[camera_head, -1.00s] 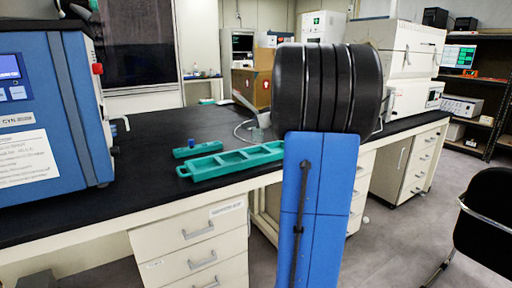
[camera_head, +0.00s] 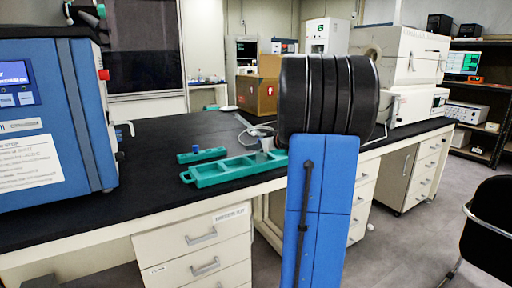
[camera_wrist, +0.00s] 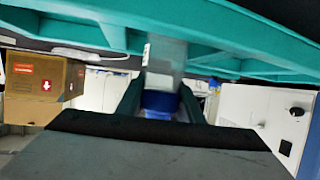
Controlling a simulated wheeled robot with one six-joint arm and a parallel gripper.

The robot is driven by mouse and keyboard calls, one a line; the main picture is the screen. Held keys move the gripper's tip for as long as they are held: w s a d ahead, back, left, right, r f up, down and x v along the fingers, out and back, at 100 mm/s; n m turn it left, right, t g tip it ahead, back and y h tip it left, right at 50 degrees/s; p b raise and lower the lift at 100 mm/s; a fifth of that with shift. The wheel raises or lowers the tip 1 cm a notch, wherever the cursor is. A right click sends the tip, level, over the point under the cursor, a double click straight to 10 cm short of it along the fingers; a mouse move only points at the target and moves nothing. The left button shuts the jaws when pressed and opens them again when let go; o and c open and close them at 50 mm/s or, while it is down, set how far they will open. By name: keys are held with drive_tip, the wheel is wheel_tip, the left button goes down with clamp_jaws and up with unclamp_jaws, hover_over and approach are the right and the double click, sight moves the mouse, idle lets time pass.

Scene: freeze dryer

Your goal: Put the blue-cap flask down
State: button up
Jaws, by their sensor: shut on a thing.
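In the wrist view, my gripper (camera_wrist: 160,106) is shut on the blue-cap flask (camera_wrist: 166,62), holding it at the blue cap (camera_wrist: 160,101). The flask's clear body points toward a teal tray that fills the top of that view; I cannot tell whether they touch. In the head view, the long teal tray (camera_head: 208,176) lies on the black bench, its right end behind my arm. A small grey shape (camera_head: 267,144) shows over that end; it is too small to identify. My gripper is hidden behind my arm there.
A small teal holder (camera_head: 203,156) with a blue-topped piece (camera_head: 195,148) stands behind the long tray. A blue machine (camera_head: 50,125) stands at the left of the black bench (camera_head: 140,185). A cardboard box (camera_head: 257,92) and white equipment (camera_head: 400,60) are farther back. Bench between machine and trays is clear.

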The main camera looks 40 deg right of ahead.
drive_tip(key=o, duration=1.1)
